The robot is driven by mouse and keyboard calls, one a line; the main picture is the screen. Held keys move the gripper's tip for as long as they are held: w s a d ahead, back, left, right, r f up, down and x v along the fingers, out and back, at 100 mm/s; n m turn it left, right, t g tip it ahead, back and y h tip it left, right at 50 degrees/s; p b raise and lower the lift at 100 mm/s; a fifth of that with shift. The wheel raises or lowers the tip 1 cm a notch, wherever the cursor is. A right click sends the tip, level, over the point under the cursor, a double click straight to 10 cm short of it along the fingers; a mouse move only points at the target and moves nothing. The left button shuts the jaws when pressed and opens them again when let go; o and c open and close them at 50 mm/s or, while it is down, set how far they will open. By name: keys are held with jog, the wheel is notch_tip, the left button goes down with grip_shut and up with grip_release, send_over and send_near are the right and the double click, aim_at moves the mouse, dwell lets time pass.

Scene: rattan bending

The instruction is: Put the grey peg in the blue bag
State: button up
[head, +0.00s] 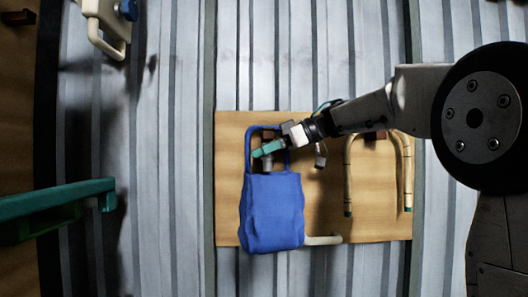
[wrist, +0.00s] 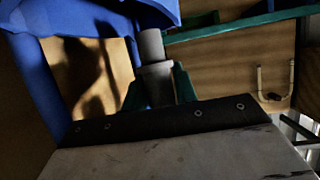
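The blue bag (head: 272,212) is on a wooden board in the head view, its handle loop upward. In the wrist view the blue bag (wrist: 95,14) fills the upper left, with a strap down the left edge. My gripper (head: 268,149) is at the handle loop, above the bag's body. In the wrist view my gripper (wrist: 158,84) has its teal fingers on both sides of the grey peg (wrist: 151,45) and appears shut on it. The peg's narrower end points toward the bag.
Bent rattan canes (head: 348,172) are on the wooden board (head: 325,205) right of the bag. A pale tube end (head: 323,240) shows beside the bag's lower right. A green bench (head: 60,200) is at the left, and a cream clamp-like piece (head: 106,32) at the upper left.

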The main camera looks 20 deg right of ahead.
jog(key=o, duration=0.3)
jog(key=v, duration=0.7)
jog(key=shift+s+d+r, duration=0.15)
jog(key=shift+d, duration=0.15)
jog(key=shift+d, duration=0.1)
